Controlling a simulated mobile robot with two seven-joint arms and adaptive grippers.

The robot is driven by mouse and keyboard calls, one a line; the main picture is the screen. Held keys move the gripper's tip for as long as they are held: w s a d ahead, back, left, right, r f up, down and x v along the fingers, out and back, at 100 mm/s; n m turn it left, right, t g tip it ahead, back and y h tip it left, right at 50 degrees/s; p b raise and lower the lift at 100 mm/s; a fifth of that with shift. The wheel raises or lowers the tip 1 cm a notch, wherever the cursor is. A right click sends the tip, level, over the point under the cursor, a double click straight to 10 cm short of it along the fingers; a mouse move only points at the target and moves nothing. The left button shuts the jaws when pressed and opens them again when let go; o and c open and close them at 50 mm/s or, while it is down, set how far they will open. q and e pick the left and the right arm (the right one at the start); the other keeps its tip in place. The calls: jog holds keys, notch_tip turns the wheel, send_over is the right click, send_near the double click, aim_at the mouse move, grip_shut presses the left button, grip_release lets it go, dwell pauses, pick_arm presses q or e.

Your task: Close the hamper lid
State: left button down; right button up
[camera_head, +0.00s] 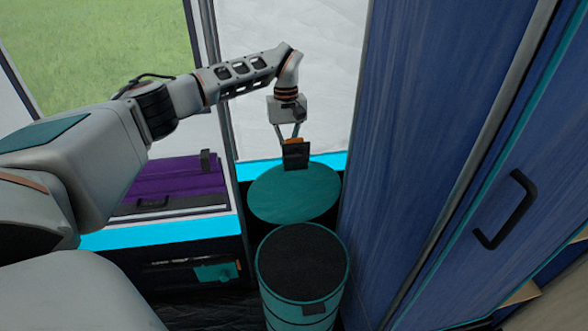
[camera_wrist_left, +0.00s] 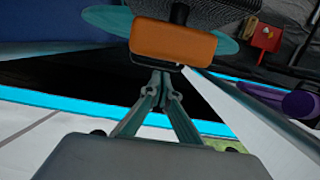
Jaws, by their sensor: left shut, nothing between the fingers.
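The hamper (camera_head: 270,300) is a teal cylinder with a round dark opening facing up, low in the middle of the head view. Its round teal lid (camera_head: 290,203) stands open behind the opening, at its far side. My left gripper (camera_head: 296,156) is shut and empty, pointing down at the far upper edge of the lid. Its fingertips cover part of that edge; I cannot tell if they touch it. In the left wrist view, parts of the lid (camera_wrist_left: 108,20) show on both sides of the shut fingers (camera_wrist_left: 172,45). My right gripper is not in view.
A tall blue cabinet (camera_head: 440,130) with a black handle (camera_head: 508,210) stands close on the right. A white panel (camera_head: 290,50) is behind the lid. A purple case (camera_head: 175,180) lies on a cyan-edged counter (camera_head: 165,232) to the left.

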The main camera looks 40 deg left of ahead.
aim_at(291, 167)
pick_arm(q)
jog(key=shift+s+d+f, duration=0.35)
jog(key=shift+s+d, duration=0.35)
jog(key=shift+d, duration=0.1)
jog(key=shift+s+d+f, duration=0.3)
jog(key=shift+s+d, duration=0.35)
jog(key=shift+d, duration=0.15)
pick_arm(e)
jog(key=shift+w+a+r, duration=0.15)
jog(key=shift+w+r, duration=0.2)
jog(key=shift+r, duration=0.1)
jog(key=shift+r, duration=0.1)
